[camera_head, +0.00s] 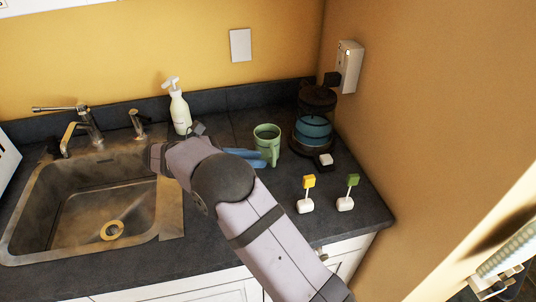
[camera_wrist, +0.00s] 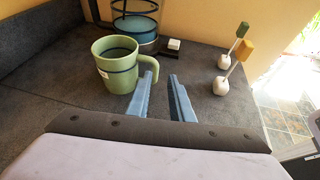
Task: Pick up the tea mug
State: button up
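The tea mug is a green mug (camera_head: 266,139) standing upright on the dark counter, with its handle toward the camera in the head view. In the wrist view the mug (camera_wrist: 113,66) shows a dark band, and its handle points right, toward my fingers. My gripper (camera_wrist: 163,92) has two blue fingers spread apart with nothing between them. The left finger is close to the mug's handle; I cannot tell whether they touch. In the head view my gripper (camera_head: 245,157) is partly hidden behind my arm, just left of the mug.
A glass press or kettle (camera_head: 313,122) stands behind the mug to the right. A small white-and-black block (camera_head: 324,160), a yellow-topped brush (camera_head: 307,193) and a green-topped brush (camera_head: 348,192) stand on the right. A soap bottle (camera_head: 179,109) and a sink (camera_head: 85,205) are on the left.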

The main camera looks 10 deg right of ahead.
aim_at(273, 159)
jog(key=shift+w+a+f+n, duration=0.3)
jog(key=shift+a+n, duration=0.1)
jog(key=shift+d, duration=0.4)
jog(key=shift+p+x, duration=1)
jog(key=shift+x, duration=2.1)
jog(key=shift+w+f, duration=0.1)
jog(key=shift+d+p, duration=0.3)
jog(key=shift+p+x, duration=0.95)
jog(key=shift+x, duration=1.3)
jog(key=shift+w, duration=0.1)
grip_shut()
